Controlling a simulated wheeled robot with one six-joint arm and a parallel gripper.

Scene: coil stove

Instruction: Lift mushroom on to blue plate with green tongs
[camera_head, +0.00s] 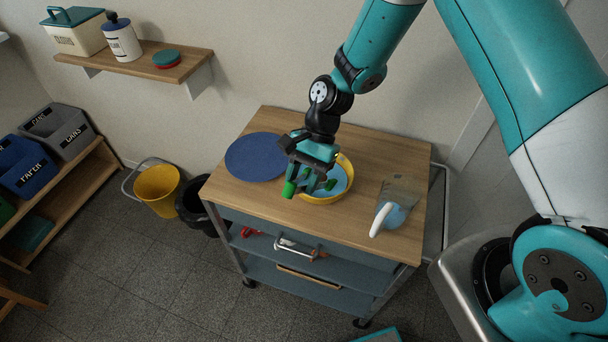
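The blue plate (255,157) is a flat, dark blue disc on the left of the wooden cart top, with nothing visible on it. My gripper (313,178) is just right of it, over a yellow bowl (345,163) with a light blue inside. The gripper appears shut on the green tongs (289,189). A green end sticks out to the left of the fingers, and another green bit shows to the right over the bowl. The gripper hides part of the bowl. I cannot make out a mushroom.
The front middle of the top is clear. A yellow bucket (157,189) and a black bin (194,207) stand on the floor to the left. A wall shelf (140,64) holds containers.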

